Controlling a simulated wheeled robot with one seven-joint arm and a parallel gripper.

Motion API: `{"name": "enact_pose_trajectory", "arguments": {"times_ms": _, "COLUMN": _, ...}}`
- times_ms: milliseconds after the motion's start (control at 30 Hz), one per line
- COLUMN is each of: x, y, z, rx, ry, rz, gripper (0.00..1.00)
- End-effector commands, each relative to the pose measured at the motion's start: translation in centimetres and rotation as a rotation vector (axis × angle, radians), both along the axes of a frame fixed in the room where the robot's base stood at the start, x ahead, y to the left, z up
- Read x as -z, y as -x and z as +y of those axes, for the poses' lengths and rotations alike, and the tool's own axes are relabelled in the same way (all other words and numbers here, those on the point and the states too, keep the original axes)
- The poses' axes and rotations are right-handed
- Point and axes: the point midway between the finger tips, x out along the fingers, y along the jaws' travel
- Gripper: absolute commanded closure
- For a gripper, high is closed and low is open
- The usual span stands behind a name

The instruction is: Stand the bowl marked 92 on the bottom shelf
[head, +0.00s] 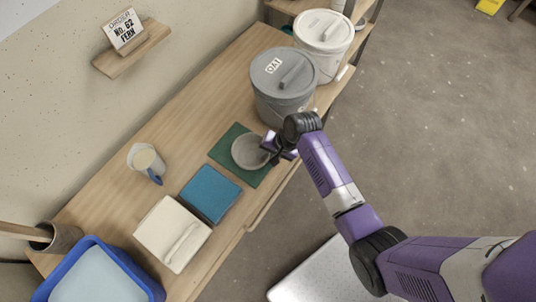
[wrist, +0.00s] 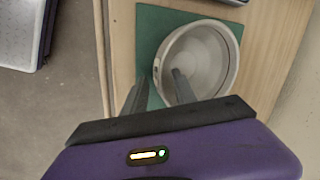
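A grey bowl (head: 249,152) stands upright on a green mat (head: 223,146) on the wooden table. In the wrist view, the bowl (wrist: 205,58) looks empty and a small dark mark shows on its outer wall; I cannot read a number. My gripper (head: 271,148) is at the bowl's right side. In the wrist view, the fingers of my gripper (wrist: 160,85) are apart, one outside the rim and one over the inside, with the near wall between them. I cannot see contact. The bottom shelf cannot be clearly made out; part of a wooden shelf unit (head: 289,6) shows at the top.
A grey lidded bucket (head: 283,85) marked OAT stands close behind the bowl, with a white bucket (head: 323,32) beyond. The floor at right is open.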

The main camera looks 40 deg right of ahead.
Motion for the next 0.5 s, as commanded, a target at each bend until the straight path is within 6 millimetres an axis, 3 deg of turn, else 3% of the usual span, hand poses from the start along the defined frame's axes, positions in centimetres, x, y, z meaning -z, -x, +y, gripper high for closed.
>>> {"name": "enact_pose_trajectory", "arguments": {"times_ms": 267, "x": -0.2, "y": 0.0, "z": 0.0, "rx": 0.0, "ry": 0.0, "rz": 0.0, "gripper": 0.67}}
{"name": "enact_pose_trajectory", "arguments": {"times_ms": 500, "x": -2.8, "y": 0.7, "z": -0.6, "rx": 0.002, "ry": 0.001, "rz": -0.003, "gripper": 0.67}}
